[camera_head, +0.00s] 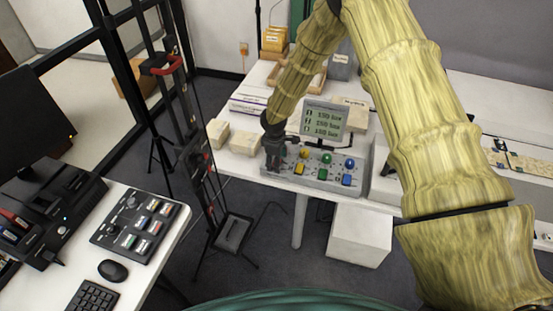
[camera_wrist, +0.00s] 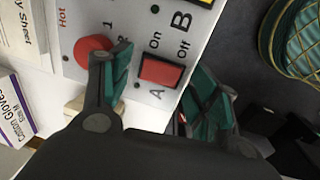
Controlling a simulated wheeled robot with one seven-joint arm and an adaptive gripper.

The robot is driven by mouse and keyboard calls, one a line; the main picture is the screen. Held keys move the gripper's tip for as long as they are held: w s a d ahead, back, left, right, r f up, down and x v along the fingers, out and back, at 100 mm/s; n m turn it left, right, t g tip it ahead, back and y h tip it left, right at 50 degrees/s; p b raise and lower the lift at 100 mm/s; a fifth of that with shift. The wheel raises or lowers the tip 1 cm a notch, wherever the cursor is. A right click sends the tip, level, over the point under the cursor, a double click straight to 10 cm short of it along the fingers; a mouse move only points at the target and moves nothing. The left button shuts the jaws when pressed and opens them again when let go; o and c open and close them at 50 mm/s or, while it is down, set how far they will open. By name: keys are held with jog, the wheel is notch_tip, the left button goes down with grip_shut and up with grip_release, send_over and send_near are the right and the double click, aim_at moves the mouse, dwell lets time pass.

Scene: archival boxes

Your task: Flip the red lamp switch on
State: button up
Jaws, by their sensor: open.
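The red lamp switch (camera_wrist: 160,71) is a red rocker on a light control panel (camera_wrist: 133,30), marked On, Off and A. In the wrist view it lies between the two teal fingers of my gripper (camera_wrist: 160,68), which is open and empty. A red round knob (camera_wrist: 92,48) sits beside it, partly covered by the left finger. Contact with the panel cannot be told. In the head view my gripper (camera_head: 273,150) is at the left end of the panel (camera_head: 313,181) and hides the red switch.
Yellow, green and blue knobs and switches (camera_head: 322,174) continue to the right on the panel. A display screen (camera_head: 324,119) stands behind it. Small boxes (camera_head: 244,142) sit to the left, and a glove box (camera_wrist: 15,110) shows in the wrist view. A black stand (camera_head: 205,180) is left of the table.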

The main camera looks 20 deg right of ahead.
jog(key=shift+c, duration=0.4)
jog(key=c, duration=0.9)
jog(key=shift+c, duration=0.2)
jog(key=shift+w+d+r+g+p, duration=0.1)
jog(key=shift+g+p, duration=0.3)
jog(key=shift+p, duration=0.1)
jog(key=shift+w+d+g+y, duration=0.1)
jog(key=shift+g+y, duration=0.2)
jog(key=shift+y, duration=0.1)
